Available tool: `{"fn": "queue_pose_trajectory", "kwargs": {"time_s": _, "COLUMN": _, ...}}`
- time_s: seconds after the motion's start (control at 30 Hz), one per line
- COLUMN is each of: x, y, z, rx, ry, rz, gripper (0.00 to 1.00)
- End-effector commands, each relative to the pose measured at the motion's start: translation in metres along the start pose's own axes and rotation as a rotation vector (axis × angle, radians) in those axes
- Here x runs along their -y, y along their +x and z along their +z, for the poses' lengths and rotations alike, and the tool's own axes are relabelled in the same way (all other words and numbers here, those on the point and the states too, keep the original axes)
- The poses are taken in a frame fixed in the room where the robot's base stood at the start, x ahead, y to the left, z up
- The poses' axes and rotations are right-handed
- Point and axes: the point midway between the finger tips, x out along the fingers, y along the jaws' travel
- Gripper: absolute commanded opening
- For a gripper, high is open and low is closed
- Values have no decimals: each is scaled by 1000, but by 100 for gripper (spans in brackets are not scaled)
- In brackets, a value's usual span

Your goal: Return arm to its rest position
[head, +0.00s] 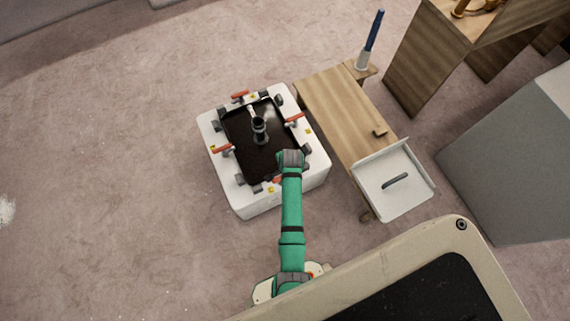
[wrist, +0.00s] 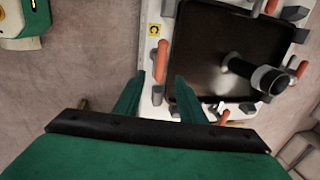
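My green arm (head: 291,210) reaches out from my base over the near right edge of a white box-like unit. In the head view its grey end joint hides whatever is below it, and I cannot make out the fingers. In the wrist view my gripper (wrist: 160,76) shows two green fingers spread apart with nothing held between them. The fingers point toward the rim of the white unit (wrist: 150,28), close to an orange-handled clamp (wrist: 161,56). I cannot tell whether they touch anything.
The white unit (head: 222,168) has a dark recessed panel (head: 245,145) with an upright black fitting (head: 259,128), ringed by several orange-handled clamps. To the right stand a wooden bench (head: 335,105), a white tray (head: 408,200) with a dark handle-like piece, and a grey block (head: 510,160). Floor at left is clear.

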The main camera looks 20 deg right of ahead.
Motion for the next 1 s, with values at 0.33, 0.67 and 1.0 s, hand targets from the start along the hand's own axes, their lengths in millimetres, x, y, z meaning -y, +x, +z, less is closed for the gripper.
{"fn": "queue_pose_trajectory", "kwargs": {"time_s": 0.33, "x": 0, "y": 0, "z": 0, "rx": 0, "ry": 0, "rz": 0, "gripper": 37}}
{"fn": "queue_pose_trajectory", "kwargs": {"time_s": 0.67, "x": -27, "y": 3, "z": 20, "rx": -48, "ry": -129, "rz": -73, "gripper": 37}}
{"fn": "queue_pose_trajectory", "kwargs": {"time_s": 1.0, "x": -86, "y": -34, "z": 67, "rx": -213, "ry": -504, "rz": -293, "gripper": 37}}
